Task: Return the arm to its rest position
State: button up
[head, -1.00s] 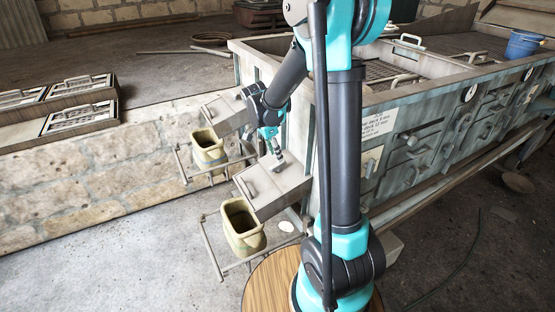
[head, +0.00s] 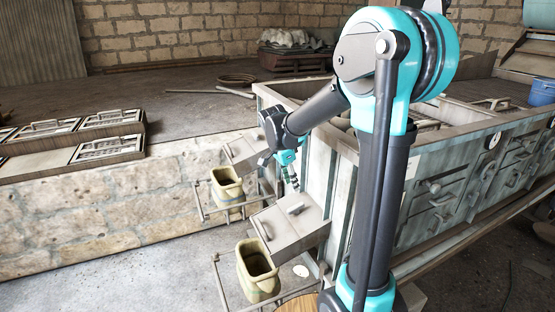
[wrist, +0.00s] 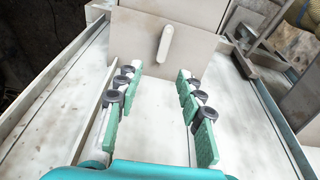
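My gripper (head: 291,180) hangs low beside the long grey-white tank, just above and behind the nearer grey box (head: 290,230) with a handle. In the wrist view my gripper (wrist: 158,95) is open. Its two green-padded fingers are apart with nothing between them. Beyond them a pale panel with a grey handle (wrist: 166,42) stands across the view. My arm reaches from the right down to the left, bent at the elbow.
The tank (head: 345,150) runs to the right. Two yellowish buckets hang in wire frames, one nearer (head: 257,270) and one farther (head: 227,187). A low stone wall (head: 100,215) lies left, with trays (head: 108,148) on it. A blue bucket (head: 541,92) stands far right.

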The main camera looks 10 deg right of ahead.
jog(key=s+d+f+n+t+y, duration=0.1)
jog(key=s+d+f+n, duration=0.1)
jog(key=s, duration=0.5)
jog(key=s+d+f+n+t+y, duration=0.1)
jog(key=s+d+f+n, duration=0.1)
jog(key=s+f+n, duration=0.2)
jog(key=s+d+f+n+t, duration=0.1)
jog(key=s+d+f+n, duration=0.1)
jog(key=s+n, duration=0.6)
jog(key=shift+s+d+f+y, duration=0.15)
jog(key=shift+s+f+y, duration=0.35)
jog(key=shift+s, duration=0.5)
